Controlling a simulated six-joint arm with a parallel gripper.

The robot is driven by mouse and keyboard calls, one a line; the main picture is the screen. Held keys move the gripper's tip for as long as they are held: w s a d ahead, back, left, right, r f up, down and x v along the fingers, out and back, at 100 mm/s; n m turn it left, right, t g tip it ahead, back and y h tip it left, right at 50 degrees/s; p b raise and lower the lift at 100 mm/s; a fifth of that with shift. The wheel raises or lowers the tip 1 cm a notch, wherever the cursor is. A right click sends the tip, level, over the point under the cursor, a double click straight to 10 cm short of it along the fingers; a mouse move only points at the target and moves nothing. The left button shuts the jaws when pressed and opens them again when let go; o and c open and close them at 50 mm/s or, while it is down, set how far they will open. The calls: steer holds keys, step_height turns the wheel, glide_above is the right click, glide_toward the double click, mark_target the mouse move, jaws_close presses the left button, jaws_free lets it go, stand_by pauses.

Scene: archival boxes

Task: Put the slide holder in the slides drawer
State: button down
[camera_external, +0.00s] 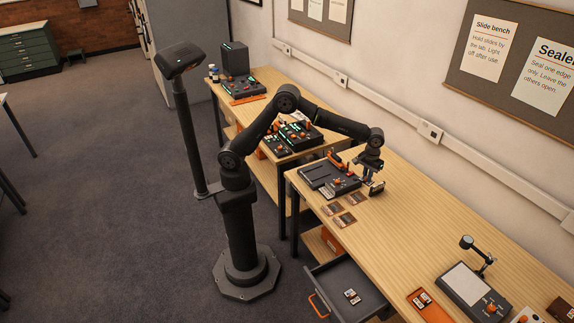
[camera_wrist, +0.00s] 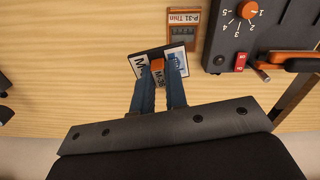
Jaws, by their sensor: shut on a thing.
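The slide holder (camera_external: 377,188) is a small dark-framed piece with white labels. In the wrist view it (camera_wrist: 140,66) shows lettering starting with M, an orange part in the middle and a bluish picture on the right. My gripper (camera_external: 369,176) is shut on it, with blue fingers (camera_wrist: 160,80) at its near edge. It is over the wooden bench near the grey sealer-like device; its exact height is hard to tell. The open grey drawer (camera_external: 328,277) sticks out below the bench front, with a few small white-labelled pieces inside. Its label is not readable.
The dark device (camera_external: 330,178) with an orange dial and lever stands left of my gripper. Several small cards (camera_external: 345,219) lie near the bench edge; one reads P-31 Thin (camera_wrist: 183,35). An orange tray (camera_external: 428,306) and a lamp device (camera_external: 472,290) stand further right.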

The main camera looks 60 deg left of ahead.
steer(key=s+d+m, duration=0.4)
steer(key=s+d, duration=1)
steer(key=s, duration=0.3)
steer(key=m, duration=0.3)
glide_above(328, 279)
step_height(328, 279, down, 28)
steer(key=shift+r, duration=0.2)
steer(key=shift+f, duration=0.1)
steer(key=c, duration=1.5)
jaws_free()
steer(key=shift+o, duration=0.2)
step_height(328, 279, up, 12)
